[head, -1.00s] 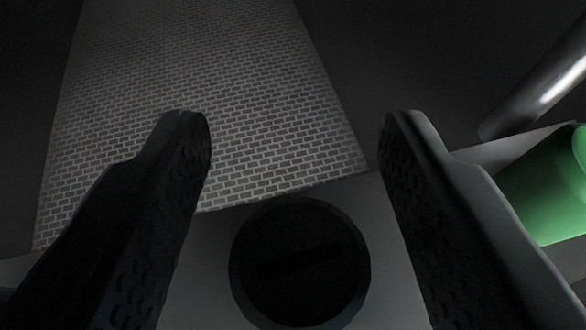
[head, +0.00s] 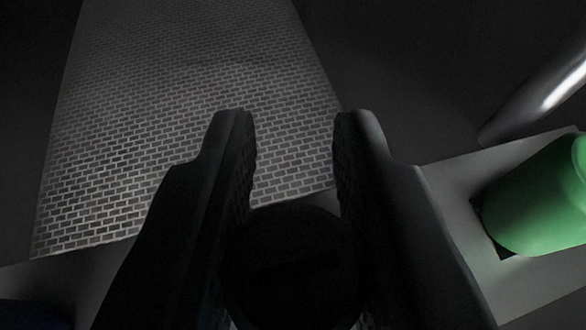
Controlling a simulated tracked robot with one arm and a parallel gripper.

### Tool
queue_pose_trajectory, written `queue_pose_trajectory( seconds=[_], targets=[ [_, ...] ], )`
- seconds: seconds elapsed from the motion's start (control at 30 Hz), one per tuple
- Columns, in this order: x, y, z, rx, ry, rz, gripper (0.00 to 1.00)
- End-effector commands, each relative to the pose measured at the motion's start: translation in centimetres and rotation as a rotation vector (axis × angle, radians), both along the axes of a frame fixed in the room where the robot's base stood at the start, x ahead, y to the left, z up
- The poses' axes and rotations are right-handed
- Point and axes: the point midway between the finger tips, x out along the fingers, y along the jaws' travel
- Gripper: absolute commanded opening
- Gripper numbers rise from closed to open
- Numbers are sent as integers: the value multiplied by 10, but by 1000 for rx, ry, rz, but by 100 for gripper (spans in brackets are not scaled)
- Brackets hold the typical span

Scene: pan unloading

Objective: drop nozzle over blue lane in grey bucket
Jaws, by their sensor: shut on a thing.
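A dark round piece (head: 292,265) with a faint slot across its face, which looks like the nozzle, sits low in the middle of the head view. My gripper (head: 294,114) has its two black fingers on either side of it, shut on it. The fingertips reach past it, with a gap between them. The piece is at the edge of a light grey surface, and I cannot tell whether it still rests there. No grey bucket or blue lane can be made out.
A green cylinder (head: 540,200) stands on the grey surface (head: 455,195) at the right. A shiny metal bar (head: 535,95) is above it. A brick-patterned strip (head: 180,120) runs away beyond my fingers. A dark blue patch (head: 30,314) shows at the lower left corner.

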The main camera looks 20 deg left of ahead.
Motion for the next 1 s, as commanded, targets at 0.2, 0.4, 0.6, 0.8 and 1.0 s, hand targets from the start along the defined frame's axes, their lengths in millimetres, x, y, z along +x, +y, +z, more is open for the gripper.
queue_pose_trajectory(
  seconds=[0.2, 0.4, 0.6, 0.8, 1.0],
  targets=[
    [0, 0, 3, 0, 0, 0, 0],
    [0, 0, 5, 0, 0, 0, 0],
    [0, 0, 8, 1, -1, 0, 0],
    [0, 0, 10, 1, -1, 0, 0],
    [0, 0, 12, 1, -1, 0, 0]
  ],
)
